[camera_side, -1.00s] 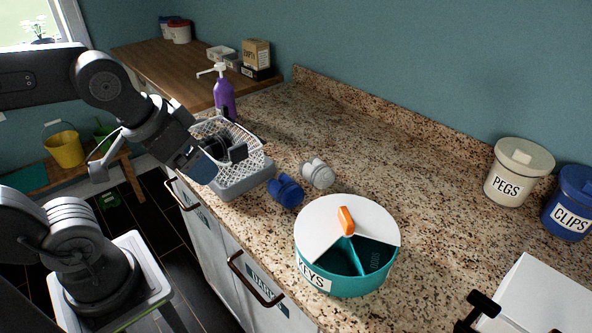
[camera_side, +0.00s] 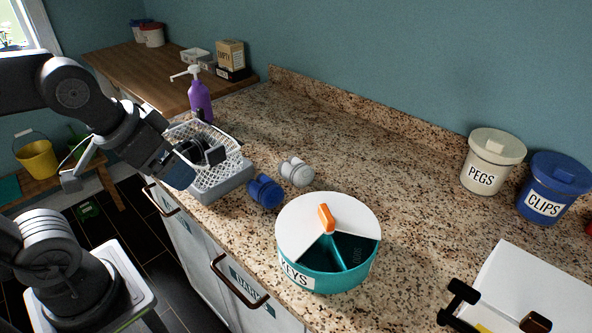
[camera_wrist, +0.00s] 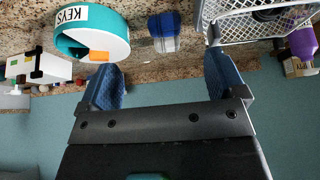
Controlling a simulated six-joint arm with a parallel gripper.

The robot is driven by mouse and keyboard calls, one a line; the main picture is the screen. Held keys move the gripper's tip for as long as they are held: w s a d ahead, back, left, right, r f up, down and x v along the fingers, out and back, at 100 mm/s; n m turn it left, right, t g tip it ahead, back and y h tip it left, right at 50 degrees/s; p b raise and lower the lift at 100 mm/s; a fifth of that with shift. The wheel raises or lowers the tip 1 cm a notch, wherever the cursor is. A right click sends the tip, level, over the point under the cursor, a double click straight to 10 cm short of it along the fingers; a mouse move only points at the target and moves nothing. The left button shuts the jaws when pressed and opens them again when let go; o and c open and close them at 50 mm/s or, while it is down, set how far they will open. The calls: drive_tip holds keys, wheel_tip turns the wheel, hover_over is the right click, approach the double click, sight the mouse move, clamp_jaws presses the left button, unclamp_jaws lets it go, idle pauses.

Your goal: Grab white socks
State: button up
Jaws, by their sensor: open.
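The white socks (camera_side: 296,171), a pale grey-white rolled pair, lie on the speckled counter just behind a blue rolled pair (camera_side: 265,192). In the wrist view the white socks (camera_wrist: 165,44) show below the blue pair (camera_wrist: 163,23), in the gap between my fingers but beyond the tips. My gripper (camera_side: 199,163) is open and empty, above the white basket, to the left of both pairs in the side view. Its two blue fingers also show in the wrist view (camera_wrist: 165,75).
The white mesh basket (camera_side: 230,183) stands left of the socks, with a purple pump bottle (camera_side: 201,102) behind it. A round teal KEYS container (camera_side: 320,277) stands in front of the socks. PEGS (camera_side: 490,165) and CLIPS (camera_side: 548,192) tubs stand right. The counter behind the socks is clear.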

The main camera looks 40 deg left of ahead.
drive_tip(key=w+r+m+g, duration=0.1)
drive_tip(key=w+r+m, duration=0.2)
drive_tip(key=w+m, duration=0.15)
drive_tip(key=m+g+y, duration=0.4)
drive_tip(key=m+y, duration=0.1)
drive_tip(key=m, duration=0.9)
hover_over(299, 165)
drive_tip(key=d, duration=0.4)
wheel_tip(299, 165, down, 9)
drive_tip(key=x, duration=1.3)
drive_tip(key=shift+s+d+f, duration=0.1)
drive_tip(key=shift+s+d, duration=0.1)
drive_tip(key=shift+s, duration=0.1)
drive_tip(key=shift+c, duration=0.4)
drive_tip(key=c, duration=0.9)
